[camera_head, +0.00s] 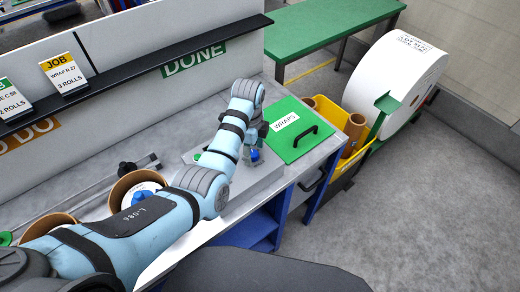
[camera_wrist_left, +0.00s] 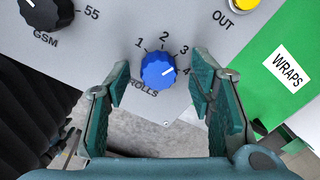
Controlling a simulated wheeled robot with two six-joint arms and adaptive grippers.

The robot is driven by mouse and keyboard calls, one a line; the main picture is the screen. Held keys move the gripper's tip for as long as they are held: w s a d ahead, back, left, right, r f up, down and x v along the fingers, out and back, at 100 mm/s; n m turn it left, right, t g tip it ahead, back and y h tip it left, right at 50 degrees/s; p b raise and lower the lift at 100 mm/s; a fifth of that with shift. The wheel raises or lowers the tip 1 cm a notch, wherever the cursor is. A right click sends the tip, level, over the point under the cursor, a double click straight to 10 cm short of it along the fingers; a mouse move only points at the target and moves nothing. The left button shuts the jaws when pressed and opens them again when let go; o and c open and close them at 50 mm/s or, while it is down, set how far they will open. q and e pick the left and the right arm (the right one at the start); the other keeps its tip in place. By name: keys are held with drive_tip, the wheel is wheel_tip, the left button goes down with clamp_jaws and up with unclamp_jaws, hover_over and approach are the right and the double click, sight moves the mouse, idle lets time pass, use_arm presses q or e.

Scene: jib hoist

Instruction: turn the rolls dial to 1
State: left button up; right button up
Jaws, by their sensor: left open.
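The blue rolls dial (camera_wrist_left: 158,71) sits on the grey panel (camera_wrist_left: 110,25), with the numbers 1 to 4 around it. Its white pointer mark faces right, at or close to the 4. In the head view the dial (camera_head: 254,155) shows as a small blue spot beside my gripper. My left gripper (camera_wrist_left: 160,80) is open, with one finger on each side of the dial in the wrist view and a visible gap on both sides. In the head view my left gripper (camera_head: 256,144) is at the control box, partly hidden by its own wrist. My right gripper is not in view.
A black GSM knob (camera_wrist_left: 46,12) and a yellow OUT button (camera_wrist_left: 243,4) are on the same panel. The green WRAPS lid (camera_head: 292,130) with a black handle lies right of it. Cardboard rolls (camera_head: 138,190) stand on the bench. A large white roll (camera_head: 390,80) stands beyond.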

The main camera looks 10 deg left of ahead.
use_arm(q)
drive_tip(key=shift+w+f, duration=0.3)
drive_tip(key=shift+f, duration=0.25)
drive_tip(key=shift+s+d+r, duration=0.15)
drive_tip(key=shift+s+r, duration=0.1)
drive_tip(key=shift+s, duration=0.15)
drive_tip(key=shift+s+r, duration=0.1)
drive_tip(key=shift+s, duration=0.05)
drive_tip(key=shift+c, duration=1)
drive_tip(key=c, duration=1)
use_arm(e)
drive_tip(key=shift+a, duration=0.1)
